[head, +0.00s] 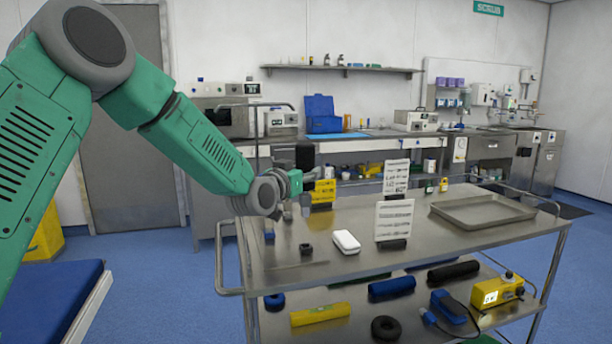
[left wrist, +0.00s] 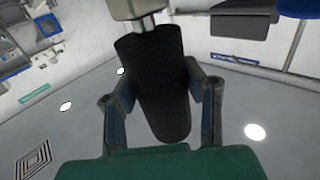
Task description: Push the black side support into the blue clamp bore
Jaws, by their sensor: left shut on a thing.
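The black side support (head: 305,155) is a dark pad raised above the left end of the steel cart in the head view. My left gripper (head: 296,184) is shut on it, and the arm comes in from the left. In the left wrist view the black side support (left wrist: 158,85) lies between the two fingers of my left gripper (left wrist: 155,90), with a short metal stem and a pale block at its upper end. A small blue piece (head: 269,237) stands on the cart top; I cannot tell whether it is the clamp or see a bore. My right gripper is out of view.
The steel cart (head: 460,235) holds a white box (head: 346,242), sign cards (head: 394,220) and an empty tray (head: 483,211). Its lower shelf carries blue and black rolls and a yellow device (head: 497,290). A blue padded surface (head: 50,295) lies at the lower left.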

